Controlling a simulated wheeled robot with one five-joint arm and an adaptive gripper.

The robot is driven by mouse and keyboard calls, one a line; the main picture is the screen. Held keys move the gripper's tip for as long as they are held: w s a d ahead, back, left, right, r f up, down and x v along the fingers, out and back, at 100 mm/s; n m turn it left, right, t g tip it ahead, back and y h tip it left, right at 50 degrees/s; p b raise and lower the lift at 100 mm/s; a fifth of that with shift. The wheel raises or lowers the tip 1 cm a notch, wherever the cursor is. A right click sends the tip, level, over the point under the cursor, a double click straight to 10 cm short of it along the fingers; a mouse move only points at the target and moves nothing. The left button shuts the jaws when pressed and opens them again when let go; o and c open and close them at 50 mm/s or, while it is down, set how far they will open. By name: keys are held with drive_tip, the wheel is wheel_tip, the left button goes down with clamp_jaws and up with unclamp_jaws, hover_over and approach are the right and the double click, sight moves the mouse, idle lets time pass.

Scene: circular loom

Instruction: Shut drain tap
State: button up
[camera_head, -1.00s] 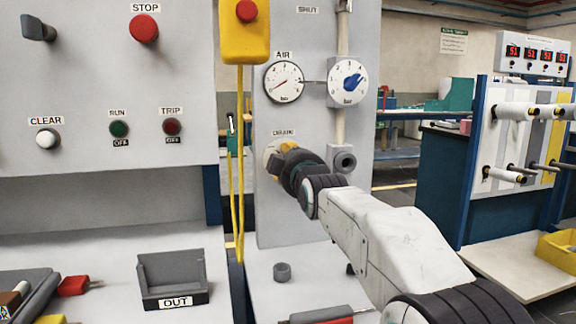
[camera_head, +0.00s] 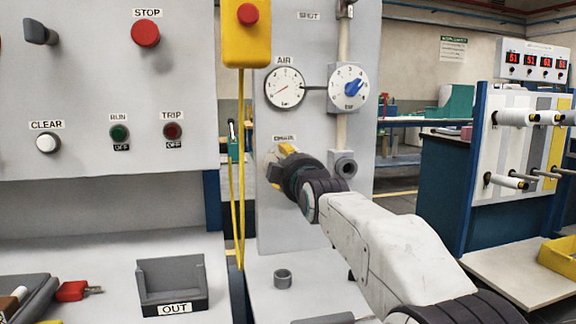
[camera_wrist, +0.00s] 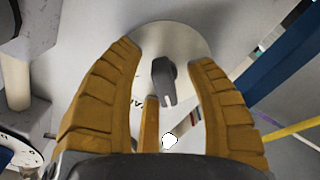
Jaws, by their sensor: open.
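The drain tap shows in the wrist view as a grey handle (camera_wrist: 164,82) with a white mark at one end, on a pale round plate (camera_wrist: 185,40). My gripper (camera_wrist: 165,72) is open, its yellow-brown fingers on either side of the handle. Whether any finger touches the handle I cannot tell. In the head view my gripper (camera_head: 283,160) is at the panel just below the DRAIN label (camera_head: 284,138), and it hides the tap there.
Above are the AIR gauge (camera_head: 285,87) and a blue-knobbed dial (camera_head: 348,88). A grey pipe fitting (camera_head: 344,166) sits close right of my gripper. A yellow cable (camera_head: 240,170) hangs to the left. A small grey ring (camera_head: 283,277) stands on the shelf below.

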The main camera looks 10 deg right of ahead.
drive_tip(key=s, duration=1.2)
idle(0.6)
